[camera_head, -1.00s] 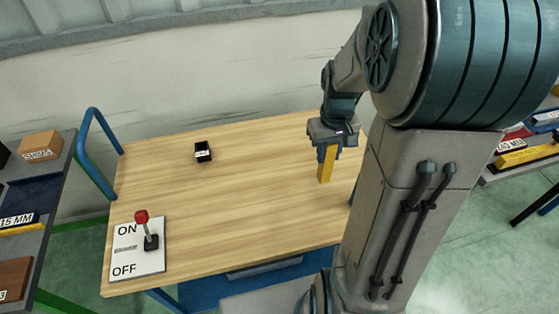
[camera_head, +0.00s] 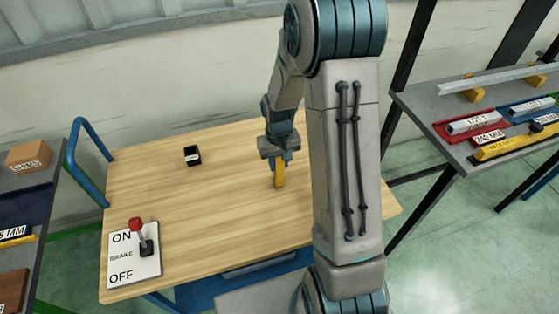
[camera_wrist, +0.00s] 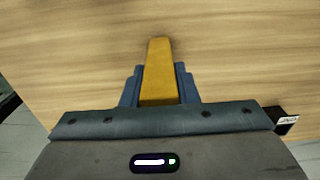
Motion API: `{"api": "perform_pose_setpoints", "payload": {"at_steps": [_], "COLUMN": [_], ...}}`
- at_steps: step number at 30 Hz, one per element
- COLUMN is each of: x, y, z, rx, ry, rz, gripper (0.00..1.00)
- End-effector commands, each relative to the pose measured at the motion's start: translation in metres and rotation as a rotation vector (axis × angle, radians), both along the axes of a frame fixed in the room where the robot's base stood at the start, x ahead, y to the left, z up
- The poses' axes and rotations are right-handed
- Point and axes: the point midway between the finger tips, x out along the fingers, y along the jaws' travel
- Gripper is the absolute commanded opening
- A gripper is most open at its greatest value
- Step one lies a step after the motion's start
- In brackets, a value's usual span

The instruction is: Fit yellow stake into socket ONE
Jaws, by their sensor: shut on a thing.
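My gripper (camera_head: 279,163) is shut on the yellow stake (camera_head: 280,175), which hangs down from the jaws over the right part of the wooden table. In the wrist view the stake (camera_wrist: 159,70) sits between the two blue fingers, its free end pointing away over bare wood. A small black block with a white label (camera_head: 192,156) stands at the table's back left, apart from the stake; it also shows at the right edge of the wrist view (camera_wrist: 286,122). Its label is too small to read, so I cannot tell whether it is socket ONE.
A brake lever plate (camera_head: 135,255) with a red knob lies at the table's front left. The table (camera_head: 215,210) is bare in the middle. A shelf (camera_head: 470,110) with labelled bars stands right, and another shelf with a box (camera_head: 28,155) stands left. A blue rail (camera_head: 78,150) rises at the left edge.

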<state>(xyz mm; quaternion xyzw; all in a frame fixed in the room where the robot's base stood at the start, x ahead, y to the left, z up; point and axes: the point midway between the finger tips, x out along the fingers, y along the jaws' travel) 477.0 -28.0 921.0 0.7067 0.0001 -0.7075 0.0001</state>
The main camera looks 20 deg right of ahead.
Motion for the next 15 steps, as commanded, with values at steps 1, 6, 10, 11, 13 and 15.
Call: {"api": "perform_pose_setpoints", "payload": {"at_steps": [1, 6, 10, 11, 13, 15], "x": [-0.0002, 0.0001, 0.0000, 0.0000, 0.0000, -0.0001], "y": [0.0001, 0.0002, 0.0002, 0.0002, 0.0002, 0.0002], "z": [-0.0027, -0.0050, -0.0054, -0.0063, -0.0092, -0.0084], "rx": [0.000, 0.000, 0.000, 0.000, 0.000, 0.000], "ry": [0.001, -0.002, -0.001, -0.001, -0.001, -0.001], "rz": [0.000, 0.000, 0.000, 0.000, 0.000, 0.000], "gripper": [0.01, 0.01, 0.01, 0.01, 0.01, 0.38]}}
